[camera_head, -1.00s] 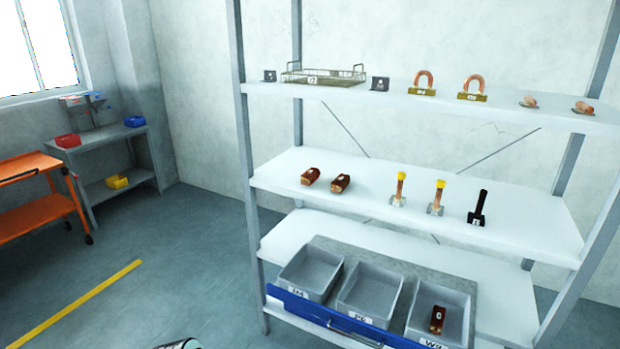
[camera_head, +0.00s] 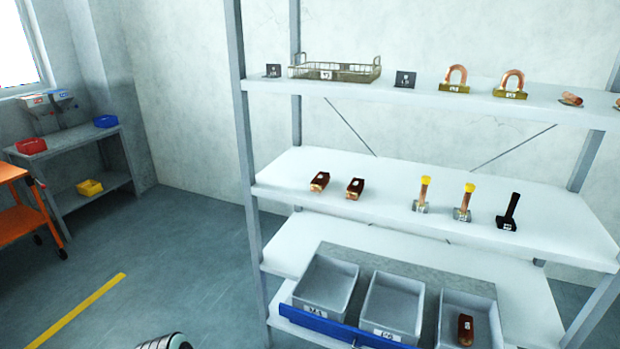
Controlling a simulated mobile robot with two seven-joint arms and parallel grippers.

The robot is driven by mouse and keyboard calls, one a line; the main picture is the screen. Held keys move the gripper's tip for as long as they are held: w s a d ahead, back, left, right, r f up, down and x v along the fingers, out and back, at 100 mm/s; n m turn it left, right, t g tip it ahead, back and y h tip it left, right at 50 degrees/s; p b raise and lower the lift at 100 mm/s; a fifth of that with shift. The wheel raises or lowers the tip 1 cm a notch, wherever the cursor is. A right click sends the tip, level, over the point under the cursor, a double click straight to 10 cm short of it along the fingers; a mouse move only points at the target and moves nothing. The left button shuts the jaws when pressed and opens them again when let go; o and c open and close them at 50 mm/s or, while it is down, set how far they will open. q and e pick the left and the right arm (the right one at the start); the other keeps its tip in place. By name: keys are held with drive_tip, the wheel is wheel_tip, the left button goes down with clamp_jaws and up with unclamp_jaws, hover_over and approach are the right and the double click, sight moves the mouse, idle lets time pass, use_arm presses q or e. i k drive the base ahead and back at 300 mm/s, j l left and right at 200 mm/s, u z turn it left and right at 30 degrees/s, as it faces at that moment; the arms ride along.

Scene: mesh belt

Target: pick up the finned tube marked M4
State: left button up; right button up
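Two short reddish-brown pieces with copper-coloured ends, which look like finned tubes, lie side by side on the middle shelf: a left one (camera_head: 319,182) and a right one (camera_head: 355,188). Each has a small pale tag, too small to read. A similar brown piece (camera_head: 465,330) lies in the right grey bin (camera_head: 486,312) on the lower shelf. I cannot tell which one is marked M4. Neither of my grippers shows; only a grey rounded part, probably mine, shows at the bottom edge.
The middle shelf (camera_head: 390,207) also holds two yellow-topped copper pieces (camera_head: 421,195) and a black upright piece (camera_head: 508,212). A wire basket (camera_head: 335,72) and copper U-bends (camera_head: 456,77) stand on the top shelf. Shelf posts (camera_head: 248,190) flank the rack.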

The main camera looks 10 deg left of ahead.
sight(319, 183)
drive_tip(key=i+j, duration=0.15)
drive_tip(key=j, duration=0.2)
drive_tip(key=i+j, duration=0.15)
drive_tip(key=j, duration=0.2)
drive_tip(key=i+j+z, duration=0.1)
drive_tip(key=j, duration=0.25)
drive_tip(key=i+j, duration=0.15)
drive_tip(key=j, duration=0.2)
drive_tip(key=i+j, duration=0.15)
drive_tip(key=j, duration=0.2)
drive_tip(key=i+j, duration=0.1)
drive_tip(key=j, duration=0.25)
drive_tip(key=z, duration=0.05)
